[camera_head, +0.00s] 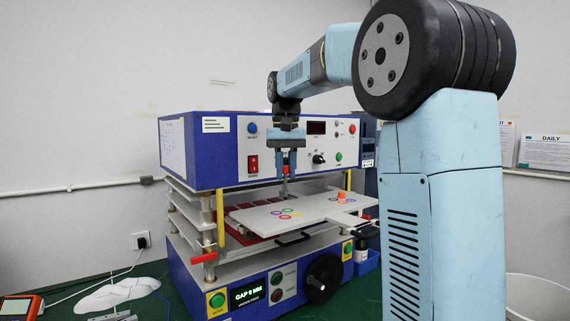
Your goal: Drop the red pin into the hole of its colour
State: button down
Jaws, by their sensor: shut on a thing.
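A white board (318,206) juts out from the machine's opening. Near its left end is a cluster of small coloured rings (288,214), with red, purple, green and yellow tones; single holes are too small to make out. My gripper (286,174) points down above the board, a little behind and above the rings.
A small orange block (341,195) sits on the board's right part. The blue and white machine (220,155) overhangs behind, with yellow posts (220,218) beside the opening. A black handle (293,239) is at the front. A blue bin (366,262) stands at the right.

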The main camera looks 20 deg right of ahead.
aim_at(285, 173)
jog(key=shift+f, duration=1.85)
notch_tip(285, 173, down, 7)
jog(key=shift+r, duration=0.2)
dwell(3.3)
jog(key=c, duration=0.9)
grip_release()
jog(key=shift+r, duration=0.1)
notch_tip(285, 173, up, 13)
jog(key=shift+r, duration=0.2)
